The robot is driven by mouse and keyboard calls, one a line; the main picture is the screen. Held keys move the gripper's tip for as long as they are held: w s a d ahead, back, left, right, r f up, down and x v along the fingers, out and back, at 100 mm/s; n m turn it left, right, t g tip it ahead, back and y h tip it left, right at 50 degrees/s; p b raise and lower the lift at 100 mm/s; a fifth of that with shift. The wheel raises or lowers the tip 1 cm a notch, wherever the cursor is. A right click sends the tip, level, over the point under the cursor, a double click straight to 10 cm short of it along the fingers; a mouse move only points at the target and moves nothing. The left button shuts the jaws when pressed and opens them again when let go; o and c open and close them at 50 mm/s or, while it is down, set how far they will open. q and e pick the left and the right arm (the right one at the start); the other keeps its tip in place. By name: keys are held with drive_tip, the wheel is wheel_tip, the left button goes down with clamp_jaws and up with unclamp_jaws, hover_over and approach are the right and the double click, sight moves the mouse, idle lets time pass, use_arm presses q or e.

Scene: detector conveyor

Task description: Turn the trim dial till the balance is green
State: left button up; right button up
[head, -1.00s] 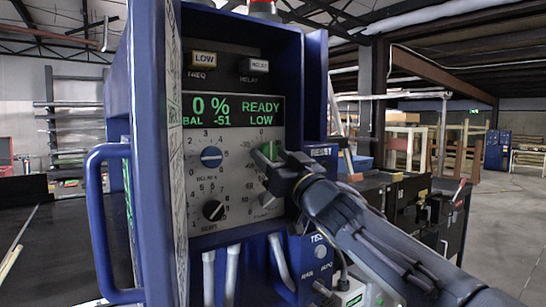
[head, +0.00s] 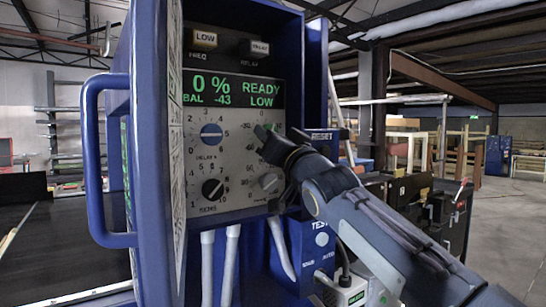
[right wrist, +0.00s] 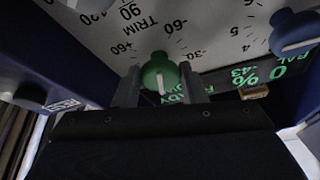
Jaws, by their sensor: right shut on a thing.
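The green trim dial (right wrist: 159,70) sits on the grey panel under the printed word TRIM in the right wrist view. My right gripper (right wrist: 161,88) is shut on it, one finger on each side, and a white pointer line shows between them. In the head view my right gripper (head: 270,144) reaches the panel's right side and hides the dial. The display (head: 236,89) reads 0 %, BAL -43, READY and LOW, all in green lettering. My left gripper is not in view.
A blue handle (head: 92,160) stands out at the cabinet's left. White hoses (head: 232,262) hang below.

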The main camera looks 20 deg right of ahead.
use_arm(q)
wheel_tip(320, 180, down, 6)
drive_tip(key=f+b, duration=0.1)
drive_tip(key=b, duration=0.4)
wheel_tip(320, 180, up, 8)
drive_tip(key=p, duration=0.7)
use_arm(e)
drive_tip(key=shift+s+a+r+m+g+h, duration=0.15)
drive_tip(key=shift+m+g+h, duration=0.75)
drive_tip(key=shift+m, duration=2.55)
drive_tip(key=shift+w+r+m+g+h, duration=0.1)
drive_tip(key=shift+r+m+g+h, duration=0.5)
drive_tip(key=shift+m, duration=2.8)
drive_tip(key=shift+s+a+f+m+g+h, duration=0.1)
drive_tip(key=shift+m+g+h, duration=1)
drive_tip(key=shift+m, duration=2.35)
drive_tip(key=shift+f, duration=0.1)
drive_tip(key=o, duration=1)
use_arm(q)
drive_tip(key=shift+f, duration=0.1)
